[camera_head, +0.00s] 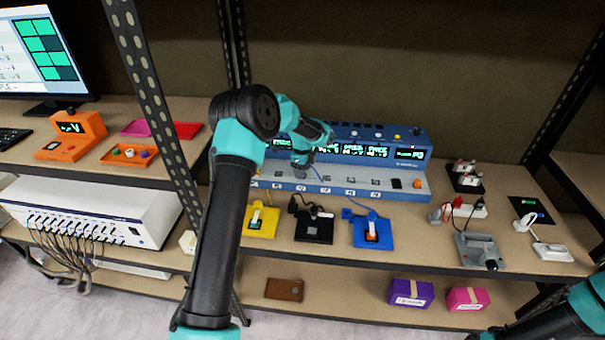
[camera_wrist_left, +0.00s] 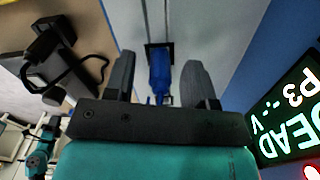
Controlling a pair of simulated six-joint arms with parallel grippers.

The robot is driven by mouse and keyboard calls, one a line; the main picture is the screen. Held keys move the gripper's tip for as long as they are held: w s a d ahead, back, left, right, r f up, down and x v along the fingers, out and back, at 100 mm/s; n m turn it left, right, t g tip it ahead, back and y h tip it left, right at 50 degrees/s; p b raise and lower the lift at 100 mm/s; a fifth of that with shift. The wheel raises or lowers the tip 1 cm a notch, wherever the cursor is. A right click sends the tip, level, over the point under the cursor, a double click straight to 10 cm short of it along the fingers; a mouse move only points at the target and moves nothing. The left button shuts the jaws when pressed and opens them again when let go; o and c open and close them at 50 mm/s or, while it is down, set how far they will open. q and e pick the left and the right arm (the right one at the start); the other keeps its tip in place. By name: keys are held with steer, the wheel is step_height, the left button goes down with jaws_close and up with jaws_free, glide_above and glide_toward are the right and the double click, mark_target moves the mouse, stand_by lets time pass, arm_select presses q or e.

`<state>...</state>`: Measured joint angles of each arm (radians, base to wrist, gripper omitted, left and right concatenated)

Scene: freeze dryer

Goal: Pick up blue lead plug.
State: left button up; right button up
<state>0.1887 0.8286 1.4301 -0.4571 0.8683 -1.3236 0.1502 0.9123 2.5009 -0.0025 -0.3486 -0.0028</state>
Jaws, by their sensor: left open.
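The blue lead plug (camera_wrist_left: 159,72) sits upright in a dark socket on the pale ledge of the blue instrument, seen in the left wrist view. My left gripper (camera_wrist_left: 160,62) is open, with one finger on each side of the plug and a gap to each. In the head view my left gripper (camera_head: 301,172) is down at the instrument's ledge and hides the plug. The blue lead (camera_head: 328,188) runs from there toward a blue pad (camera_head: 373,232) on the shelf.
The blue instrument (camera_head: 415,140) has lit displays and a row of sockets. Yellow (camera_head: 262,222) and black (camera_head: 315,228) pads lie in front of it. A grey device (camera_head: 480,250) lies to the right. A dark shelf post (camera_head: 150,95) stands left of my left arm.

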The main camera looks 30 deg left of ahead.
arm_select(q)
jaws_close()
stand_by(0.4)
steer(key=shift+r, duration=0.1)
steer(key=shift+r, duration=0.4)
step_height(320, 180, up, 3)
steer(key=shift+f, duration=0.1)
steer(key=s+d+r, duration=0.1)
steer(key=s+d, duration=0.7)
steer(key=s, duration=0.5)
steer(key=shift+s+d, duration=0.2)
steer(key=shift+s, duration=0.15)
steer(key=shift+r, duration=0.15)
